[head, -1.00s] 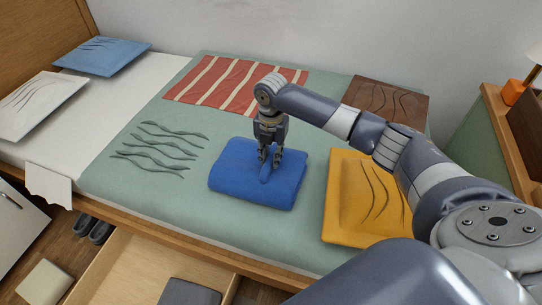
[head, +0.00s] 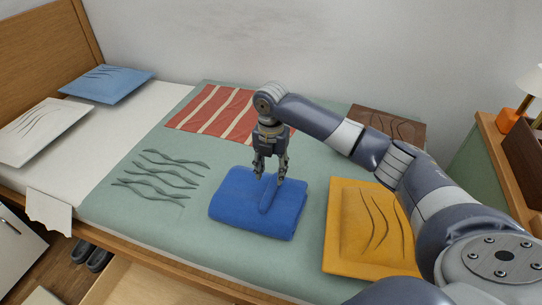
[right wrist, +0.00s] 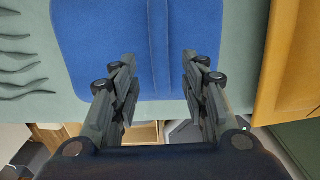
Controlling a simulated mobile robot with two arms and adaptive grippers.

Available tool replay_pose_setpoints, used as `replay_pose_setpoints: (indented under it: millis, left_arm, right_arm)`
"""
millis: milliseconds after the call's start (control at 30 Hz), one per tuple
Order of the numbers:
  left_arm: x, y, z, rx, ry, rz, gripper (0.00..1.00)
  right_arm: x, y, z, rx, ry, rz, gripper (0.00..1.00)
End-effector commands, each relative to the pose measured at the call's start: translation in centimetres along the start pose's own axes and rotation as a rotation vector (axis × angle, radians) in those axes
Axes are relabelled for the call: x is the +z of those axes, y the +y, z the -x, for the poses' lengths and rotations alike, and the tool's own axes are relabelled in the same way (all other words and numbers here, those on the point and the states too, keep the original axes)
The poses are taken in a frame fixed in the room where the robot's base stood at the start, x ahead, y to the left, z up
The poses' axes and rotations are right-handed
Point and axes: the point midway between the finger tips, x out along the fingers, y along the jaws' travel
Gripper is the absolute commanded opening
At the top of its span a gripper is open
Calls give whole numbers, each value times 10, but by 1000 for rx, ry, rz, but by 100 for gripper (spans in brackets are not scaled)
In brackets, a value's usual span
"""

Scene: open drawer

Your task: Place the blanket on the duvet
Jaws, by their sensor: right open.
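The blue blanket (head: 257,204) is folded and lies on the green duvet (head: 160,213) in the middle of the bed, with a raised ridge along its middle. My right gripper (head: 270,178) is open and empty just above the blanket's far part. In the right wrist view the open fingers (right wrist: 158,62) stand apart with the blanket (right wrist: 90,45) beyond them, and the ridge shows between the fingertips. Whether the fingertips still touch the cloth I cannot tell. My left gripper is out of view.
A red striped cloth (head: 215,108) lies behind the blanket. A yellow cushion (head: 350,235) is to the right, and a brown cushion (head: 385,122) behind it. White (head: 40,128) and blue (head: 107,82) pillows are at the left. An open drawer (head: 130,285) is below the bed's front edge.

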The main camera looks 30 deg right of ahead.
Motion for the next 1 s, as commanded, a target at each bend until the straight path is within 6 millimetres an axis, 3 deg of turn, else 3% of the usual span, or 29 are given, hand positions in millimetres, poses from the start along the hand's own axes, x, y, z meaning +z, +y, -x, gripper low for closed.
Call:
replay_pose_setpoints:
  millis: [100, 300, 1000]
  left_arm:
    - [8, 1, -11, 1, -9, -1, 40]
    - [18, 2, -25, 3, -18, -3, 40]
    - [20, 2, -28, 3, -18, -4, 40]
  right_arm:
    - [1, 0, 26, 2, -2, 0, 41]
    - [0, 0, 49, 0, 0, -2, 41]
    - [0, 0, 53, -1, 1, -1, 41]
